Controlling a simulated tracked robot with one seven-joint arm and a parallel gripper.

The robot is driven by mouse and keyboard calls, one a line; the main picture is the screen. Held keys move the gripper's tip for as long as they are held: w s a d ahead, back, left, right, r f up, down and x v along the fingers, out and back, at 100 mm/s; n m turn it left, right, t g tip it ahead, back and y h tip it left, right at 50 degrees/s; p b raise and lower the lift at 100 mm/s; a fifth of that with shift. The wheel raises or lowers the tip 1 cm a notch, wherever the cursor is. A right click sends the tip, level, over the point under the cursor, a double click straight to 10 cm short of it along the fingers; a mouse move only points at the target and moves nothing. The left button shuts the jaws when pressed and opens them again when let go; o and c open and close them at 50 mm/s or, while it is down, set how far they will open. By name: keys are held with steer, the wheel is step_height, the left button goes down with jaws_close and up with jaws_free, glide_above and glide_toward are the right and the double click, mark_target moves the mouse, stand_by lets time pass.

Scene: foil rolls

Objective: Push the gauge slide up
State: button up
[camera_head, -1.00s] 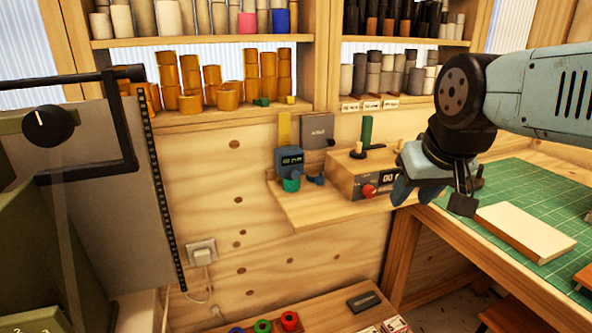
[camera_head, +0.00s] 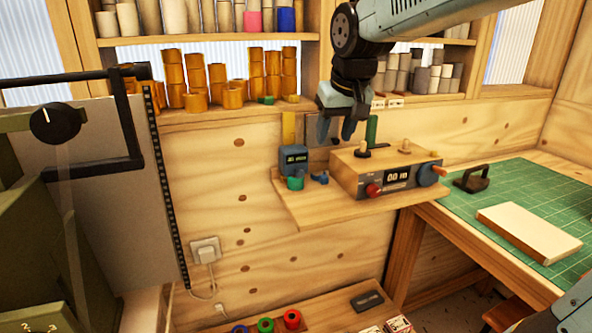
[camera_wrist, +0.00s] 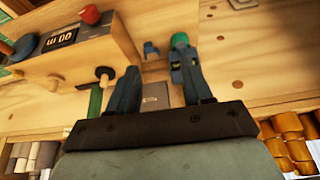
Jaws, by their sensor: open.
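The gauge, a blue-grey box with a small display (camera_head: 294,160), is at the wall end of the wooden shelf. A yellow upright strip (camera_head: 289,127) shows above it, and a green round part (camera_head: 295,183) is below it. My gripper (camera_head: 335,132) is open and empty, above and to the right of the gauge, its fingers pointing down. In the wrist view, which looks upside down, the gripper (camera_wrist: 160,76) has its fingers apart. The green part (camera_wrist: 180,42) shows beyond the right finger, which partly covers the gauge. I cannot tell which gauge part slides.
A wooden box with knobs and a display (camera_head: 388,173) stands right of the gauge on the shelf (camera_head: 325,210). A small blue clip (camera_head: 319,178) lies between them. Foil rolls (camera_head: 230,98) line the ledge above. A green mat (camera_head: 520,190) covers the right table.

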glide_toward(300, 173)
steer(key=shift+n, duration=0.3)
steer(key=x, duration=0.8)
steer(key=shift+f, duration=0.2)
jaws_close()
stand_by(0.5)
